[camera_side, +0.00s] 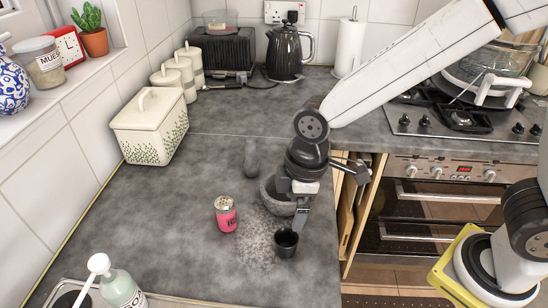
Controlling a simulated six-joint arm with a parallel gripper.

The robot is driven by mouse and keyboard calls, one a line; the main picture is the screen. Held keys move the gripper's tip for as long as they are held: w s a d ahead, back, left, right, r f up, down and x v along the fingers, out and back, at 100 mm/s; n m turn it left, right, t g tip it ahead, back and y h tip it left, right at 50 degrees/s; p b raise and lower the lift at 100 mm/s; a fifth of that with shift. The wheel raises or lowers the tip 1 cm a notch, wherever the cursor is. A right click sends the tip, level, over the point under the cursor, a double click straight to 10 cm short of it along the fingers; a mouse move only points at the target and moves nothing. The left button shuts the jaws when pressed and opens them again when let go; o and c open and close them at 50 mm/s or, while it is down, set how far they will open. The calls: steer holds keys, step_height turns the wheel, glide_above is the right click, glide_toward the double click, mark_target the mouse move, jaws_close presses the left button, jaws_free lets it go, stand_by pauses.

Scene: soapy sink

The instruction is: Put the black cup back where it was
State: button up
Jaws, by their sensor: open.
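The black cup (286,243) stands upright on the grey worktop, near the front right edge of the counter. My gripper (299,222) points down right above and behind the cup, its fingers close to the cup's rim. It is open. I cannot tell from this view whether a finger touches the cup or reaches inside it. A pale speckled patch (250,240) lies on the worktop just left of the cup.
A soap bottle (121,287) is at the lower left. The left worktop is clear.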

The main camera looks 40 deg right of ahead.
steer(key=shift+d, duration=0.1)
steer(key=s+d+f+m+t+h, duration=0.1)
steer(key=s+d+f+m, duration=0.1)
steer(key=d+m, duration=0.9)
steer(key=d+f, duration=0.1)
steer(key=d, duration=0.5)
steer(key=shift+s+d+t, duration=0.3)
steer(key=shift+d+t, duration=0.1)
